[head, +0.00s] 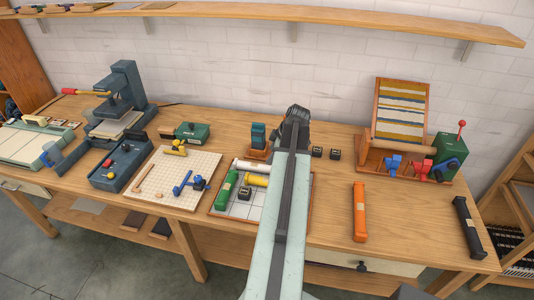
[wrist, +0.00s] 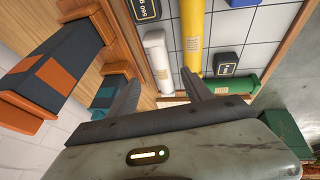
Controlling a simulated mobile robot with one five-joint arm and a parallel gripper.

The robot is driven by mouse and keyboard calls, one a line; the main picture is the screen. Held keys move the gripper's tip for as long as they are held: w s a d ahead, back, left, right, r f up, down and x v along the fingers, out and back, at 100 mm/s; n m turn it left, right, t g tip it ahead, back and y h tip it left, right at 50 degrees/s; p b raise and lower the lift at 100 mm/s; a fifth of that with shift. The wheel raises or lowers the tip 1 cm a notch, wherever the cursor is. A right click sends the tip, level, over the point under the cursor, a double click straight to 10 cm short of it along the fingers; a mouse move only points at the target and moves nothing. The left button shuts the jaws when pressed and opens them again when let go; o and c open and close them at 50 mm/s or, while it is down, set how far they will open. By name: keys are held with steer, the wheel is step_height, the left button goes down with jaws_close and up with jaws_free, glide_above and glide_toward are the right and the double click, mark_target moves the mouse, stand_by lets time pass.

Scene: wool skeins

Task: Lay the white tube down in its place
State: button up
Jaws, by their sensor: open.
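The white tube (head: 250,166) lies along the back edge of the gridded tray (head: 232,217). In the wrist view the white tube (wrist: 156,52) lies on the tiles between the wooden rim and the yellow tube (wrist: 193,30). My gripper (wrist: 160,78) is open and empty, its two fingers spread to either side of the white tube's near end as seen from the wrist. I cannot tell how high the fingers are above it. In the head view my arm hides the gripper's fingers and part of the tray.
A green tube (head: 227,190) and a dark weight block (head: 245,193) share the tray. A dark block in a wooden stand (head: 258,140) is just behind it. An orange tube (head: 359,212) and a black tube (head: 468,227) lie right, with clear table between them.

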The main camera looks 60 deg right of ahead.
steer(key=shift+s+r, duration=0.1)
steer(key=shift+r, duration=0.1)
steer(key=w+a+f+m+g+y, duration=0.1)
steer(key=w+a, duration=0.8)
steer(key=a, duration=0.3)
steer(key=w+a+f+g+y, duration=0.1)
steer(key=w+a, duration=0.8)
steer(key=a, duration=0.4)
steer(key=w+a+m+g+h, duration=0.1)
steer(key=w+a+m+g, duration=0.1)
steer(key=a, duration=3.2)
steer(key=shift+w+a+m+g, duration=0.25)
steer(key=shift+m+g, duration=0.25)
steer(key=shift+w+f, duration=0.1)
steer(key=shift+c, duration=0.2)
